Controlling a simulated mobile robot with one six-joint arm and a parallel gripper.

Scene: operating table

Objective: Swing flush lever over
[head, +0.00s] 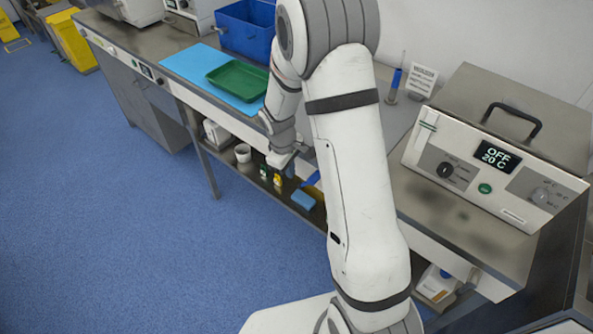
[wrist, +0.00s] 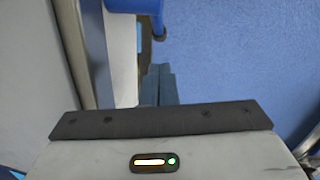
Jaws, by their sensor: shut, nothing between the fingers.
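A blue lever-like part (head: 312,178), which looks like the flush lever, shows at the bench's front edge, partly hidden behind my arm. In the wrist view a blue bar with a rounded end (wrist: 138,7) is at the top, just beyond my fingertips. My gripper (wrist: 158,72) is shut and empty, its two fingers together. A small gap seems to separate the fingertips from the blue bar; I cannot tell whether they touch. In the head view my gripper (head: 280,160) points down in front of the bench edge, left of the blue part.
A lower shelf holds a white cup (head: 243,153), small bottles (head: 277,180) and a blue sponge-like block (head: 303,200). On the bench are a green tray (head: 238,80), a blue bin (head: 246,28) and a water-bath-like unit reading OFF (head: 495,157). The blue floor (head: 130,240) at left is clear.

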